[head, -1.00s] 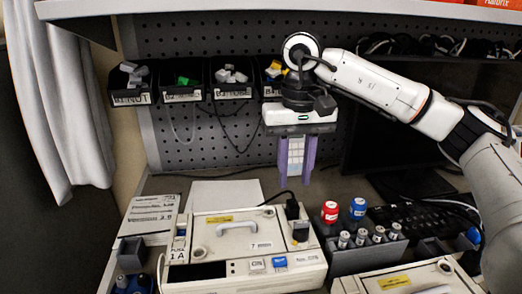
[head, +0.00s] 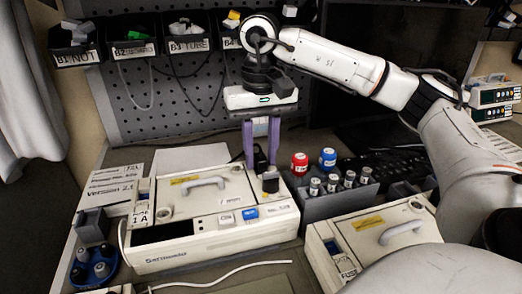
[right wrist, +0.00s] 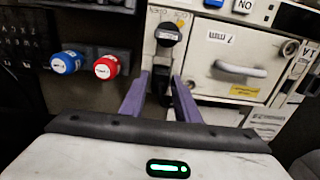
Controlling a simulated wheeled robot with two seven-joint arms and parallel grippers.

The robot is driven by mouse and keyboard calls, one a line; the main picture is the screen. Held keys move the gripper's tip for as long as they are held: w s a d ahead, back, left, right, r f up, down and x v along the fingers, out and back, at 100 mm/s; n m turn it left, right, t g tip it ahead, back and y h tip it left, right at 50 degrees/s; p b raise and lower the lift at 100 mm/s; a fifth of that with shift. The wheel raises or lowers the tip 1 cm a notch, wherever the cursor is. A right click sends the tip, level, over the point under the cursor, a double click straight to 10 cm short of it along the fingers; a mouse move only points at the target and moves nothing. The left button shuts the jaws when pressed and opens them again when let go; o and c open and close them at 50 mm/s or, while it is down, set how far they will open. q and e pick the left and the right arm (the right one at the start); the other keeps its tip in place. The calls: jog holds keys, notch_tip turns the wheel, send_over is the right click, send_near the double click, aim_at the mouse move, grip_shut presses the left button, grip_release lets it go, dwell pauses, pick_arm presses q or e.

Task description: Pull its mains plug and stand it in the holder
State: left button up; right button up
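A white pump (head: 205,240) with a top handle stands on the bench. A black mains plug (head: 261,158) with a cable stands upright at its back right, behind a grey-black rotary knob (head: 270,181). My right gripper (head: 260,160) points down there, its purple fingers apart on either side of the plug. In the right wrist view the dark plug (right wrist: 161,84) shows between the fingertips; I cannot tell whether they touch it. The knob (right wrist: 167,34) lies beyond. A grey block (head: 93,226) stands left of the pump; I cannot tell whether it is the holder. My left gripper is not in view.
A grey rack (head: 338,203) with several small cylinders stands right of the pump, beside red (head: 300,163) and blue (head: 328,158) caps. A second pump (head: 375,236) is at the front right. Bins (head: 134,50) hang on the pegboard behind.

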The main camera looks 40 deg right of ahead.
grip_shut()
jog(key=shift+r, duration=0.2)
pick_arm(q)
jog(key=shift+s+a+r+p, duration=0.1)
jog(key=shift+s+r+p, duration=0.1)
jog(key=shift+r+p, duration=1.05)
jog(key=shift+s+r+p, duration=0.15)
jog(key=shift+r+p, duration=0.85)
jog(key=shift+p, duration=0.3)
pick_arm(e)
jog(key=shift+r, duration=2.85)
